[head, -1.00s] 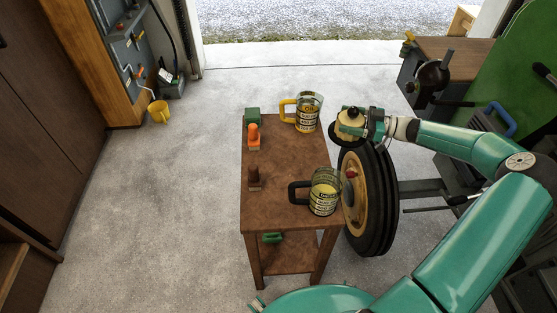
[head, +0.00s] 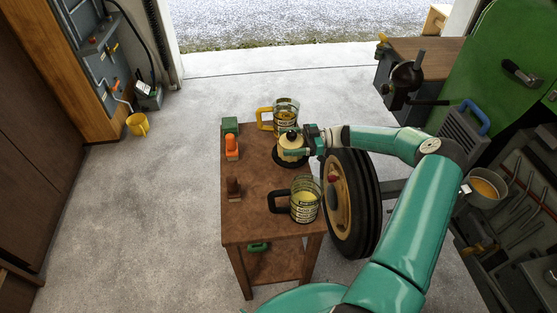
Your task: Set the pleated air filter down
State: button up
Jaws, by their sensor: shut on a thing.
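The pleated air filter (head: 291,149) is a cream, round piece with a dark base rim and a dark top. My gripper (head: 295,147) is shut on it from the right. The filter is over the right edge of the brown wooden table (head: 255,190), between the two jugs. I cannot tell whether its base touches the tabletop. Its far side lies close in front of the jug with the yellow handle (head: 284,118).
A jug with a black handle (head: 305,203) stands at the table's front right. An orange-handled item (head: 232,147), a green block (head: 230,125) and a small brown item (head: 233,188) line the left side. A tractor wheel (head: 350,205) stands beside the table's right edge.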

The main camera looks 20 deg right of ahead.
notch_tip(320, 180, down, 2)
jog(key=shift+s+f, duration=0.1)
jog(key=shift+f, duration=2.15)
jog(key=shift+f, duration=0.1)
jog(key=o, duration=1.2)
jog(key=shift+c, duration=0.2)
